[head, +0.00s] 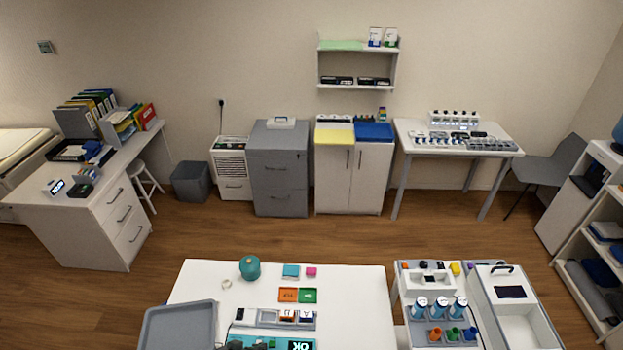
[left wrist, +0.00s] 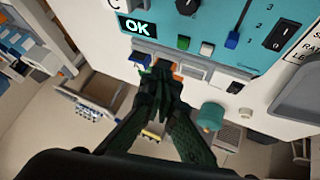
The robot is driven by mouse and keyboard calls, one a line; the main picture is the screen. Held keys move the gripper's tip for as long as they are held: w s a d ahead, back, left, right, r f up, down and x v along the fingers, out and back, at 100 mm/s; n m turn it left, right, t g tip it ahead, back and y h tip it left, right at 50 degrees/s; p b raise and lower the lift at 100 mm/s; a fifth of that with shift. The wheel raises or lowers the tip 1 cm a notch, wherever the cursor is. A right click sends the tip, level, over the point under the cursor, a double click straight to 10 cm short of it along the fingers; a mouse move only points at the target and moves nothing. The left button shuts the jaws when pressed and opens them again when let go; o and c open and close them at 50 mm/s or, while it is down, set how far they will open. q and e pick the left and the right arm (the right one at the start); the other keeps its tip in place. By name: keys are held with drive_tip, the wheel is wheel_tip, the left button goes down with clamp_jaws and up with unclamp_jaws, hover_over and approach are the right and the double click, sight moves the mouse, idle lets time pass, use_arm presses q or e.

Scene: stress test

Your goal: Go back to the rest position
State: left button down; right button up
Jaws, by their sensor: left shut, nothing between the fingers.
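My left gripper (left wrist: 162,78) shows in the left wrist view, its dark fingers shut together with nothing between them. It hangs over the white table, beside the edge of a teal panel (left wrist: 180,40) with an OK display (left wrist: 137,27). I cannot tell the exact height of the fingertips above the table. There the teal panel (head: 235,345) is partly cut off at the bottom edge, on the white table (head: 350,300). My right gripper is in no view.
The table carries a grey tray (head: 180,325), a teal round object (head: 250,268), orange and green cards (head: 297,295) and a grey holder (head: 268,318). A cart with blue-topped bottles (head: 438,307) stands to the right. Open wooden floor (head: 300,235) lies behind the table.

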use_arm(q)
drive_tip(key=s+a+r+n+g+y, duration=0.1)
drive_tip(key=s+a+n+g+y, duration=0.35)
drive_tip(key=s+a, duration=1.4)
wheel_tip(320, 180, down, 40)
drive_tip(key=s+m+b, duration=0.2)
drive_tip(key=m+b, duration=0.1)
drive_tip(key=b, duration=0.6)
drive_tip(key=s+f+b, duration=0.3)
drive_tip(key=s+f, duration=0.6)
drive_tip(key=f, duration=0.3)
drive_tip(key=s+f+g+b, duration=0.1)
drive_tip(key=s+f+b, duration=0.3)
drive_tip(key=s+f, duration=0.6)
wheel_tip(320, 180, down, 2)
drive_tip(key=shift+d, duration=0.45)
drive_tip(key=shift+m, duration=0.25)
